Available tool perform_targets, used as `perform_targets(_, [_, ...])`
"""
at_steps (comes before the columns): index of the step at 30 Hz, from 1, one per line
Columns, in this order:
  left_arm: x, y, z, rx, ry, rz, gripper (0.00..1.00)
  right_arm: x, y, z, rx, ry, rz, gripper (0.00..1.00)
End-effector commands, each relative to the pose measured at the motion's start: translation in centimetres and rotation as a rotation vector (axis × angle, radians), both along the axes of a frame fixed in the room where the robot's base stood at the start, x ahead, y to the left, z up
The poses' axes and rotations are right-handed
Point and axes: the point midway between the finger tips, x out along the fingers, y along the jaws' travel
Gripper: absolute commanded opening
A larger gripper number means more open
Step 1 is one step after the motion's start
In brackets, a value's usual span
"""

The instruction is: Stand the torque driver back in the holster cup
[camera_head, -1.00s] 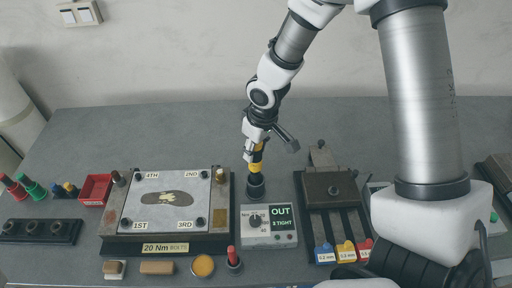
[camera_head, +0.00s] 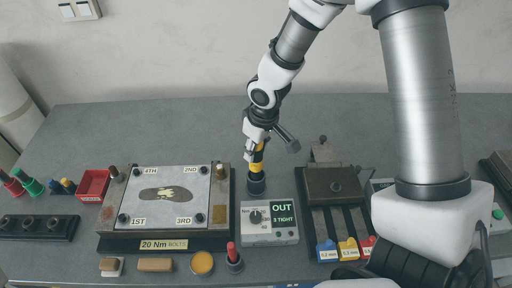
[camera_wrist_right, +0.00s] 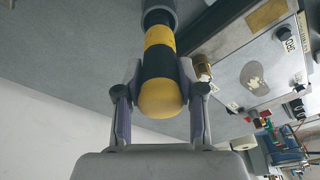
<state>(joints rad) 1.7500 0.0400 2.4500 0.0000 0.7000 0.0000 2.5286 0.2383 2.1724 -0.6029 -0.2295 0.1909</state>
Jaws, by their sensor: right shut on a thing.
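The torque driver (camera_head: 257,160), yellow and black, stands upright with its lower end in the dark round holster cup (camera_head: 256,184), just behind the control box. In the right wrist view the driver (camera_wrist_right: 160,64) runs from its rounded yellow end, between the fingers, into the grey cup (camera_wrist_right: 158,8). My right gripper (camera_head: 256,145) is shut on the driver near its top; its two fingers (camera_wrist_right: 160,98) lie on either side of the yellow and black handle. How deep the driver sits is hidden inside the cup. My left gripper is not in view.
The control box (camera_head: 270,232) with an OUT display stands in front of the cup. The bolted plate fixture (camera_head: 220,232) is on the left, a dark slotted fixture (camera_head: 336,184) on the right. The table behind the cup is clear.

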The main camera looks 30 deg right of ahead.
Motion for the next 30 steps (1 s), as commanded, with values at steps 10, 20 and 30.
perform_targets(10, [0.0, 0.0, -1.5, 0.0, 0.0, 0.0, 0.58, 0.0, 0.0, -1.5, 0.0, -0.001, 0.0, 0.0])
perform_targets(20, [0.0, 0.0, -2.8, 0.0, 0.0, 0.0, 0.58, 0.0, 0.0, -2.8, 0.0, -0.001, 0.0, 0.0])
perform_targets(30, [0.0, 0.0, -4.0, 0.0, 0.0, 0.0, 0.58, 0.0, 0.0, -4.1, 0.0, -0.001, 0.0, 0.0])
